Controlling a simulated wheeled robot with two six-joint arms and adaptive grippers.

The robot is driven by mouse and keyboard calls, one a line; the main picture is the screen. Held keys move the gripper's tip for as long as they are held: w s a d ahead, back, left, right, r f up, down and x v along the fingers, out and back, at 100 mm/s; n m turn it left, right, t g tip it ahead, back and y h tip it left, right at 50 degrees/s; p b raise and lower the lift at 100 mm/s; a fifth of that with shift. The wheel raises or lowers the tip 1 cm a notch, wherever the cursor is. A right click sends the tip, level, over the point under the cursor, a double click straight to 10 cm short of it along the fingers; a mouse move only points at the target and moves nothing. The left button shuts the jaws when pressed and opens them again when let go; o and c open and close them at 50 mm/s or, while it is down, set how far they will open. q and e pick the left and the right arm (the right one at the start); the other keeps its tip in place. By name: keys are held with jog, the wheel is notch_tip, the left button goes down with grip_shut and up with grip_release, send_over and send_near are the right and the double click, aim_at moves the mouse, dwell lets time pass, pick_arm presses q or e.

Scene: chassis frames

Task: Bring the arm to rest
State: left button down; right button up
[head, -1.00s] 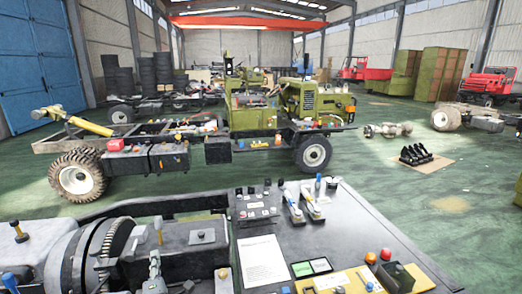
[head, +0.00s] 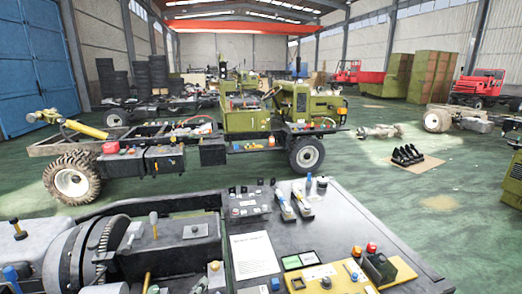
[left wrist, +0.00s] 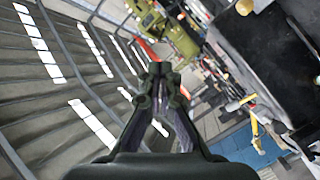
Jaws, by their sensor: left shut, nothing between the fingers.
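My left gripper (left wrist: 155,88) shows in the left wrist view with its two dark fingers meeting at the tips. It is shut, with nothing between the fingers. Behind it that view is tilted, with the roof and its light strips on the left and the dark panel of a workstation at upper right. The gripper appears to hang in free air, touching nothing. I cannot make out my left gripper in the head view. My right gripper is in neither view.
A dark control panel (head: 343,226) with switches and a white sheet (head: 254,255) fills the near foreground. Beyond it stands a green truck chassis (head: 300,110) on wheels. Black parts lie on a flat board (head: 420,166). The green floor (head: 330,190) between is mostly open.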

pick_arm(q)
jog(key=s+f+m+g+y, duration=0.1)
jog(key=s+f+m+g, duration=0.55)
jog(key=s, duration=0.35)
jog(key=s+a+f+g+y, duration=0.3)
jog(key=s+a+g+y, duration=0.3)
jog(key=s, duration=0.6)
jog(key=s+a+f+h+b, duration=0.1)
jog(key=s+a+f, duration=0.1)
jog(key=f, duration=1.3)
jog(key=s+a+f, duration=0.1)
jog(key=a+f, duration=0.1)
jog(key=f, duration=1.3)
jog(key=s+a+f+g+b, duration=0.1)
jog(key=s+f+g, duration=0.1)
jog(key=s+f, duration=1.3)
jog(key=s, duration=0.3)
jog(key=shift+f, duration=0.15)
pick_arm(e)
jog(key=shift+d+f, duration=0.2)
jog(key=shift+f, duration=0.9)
pick_arm(q)
jog(key=shift+a, duration=0.1)
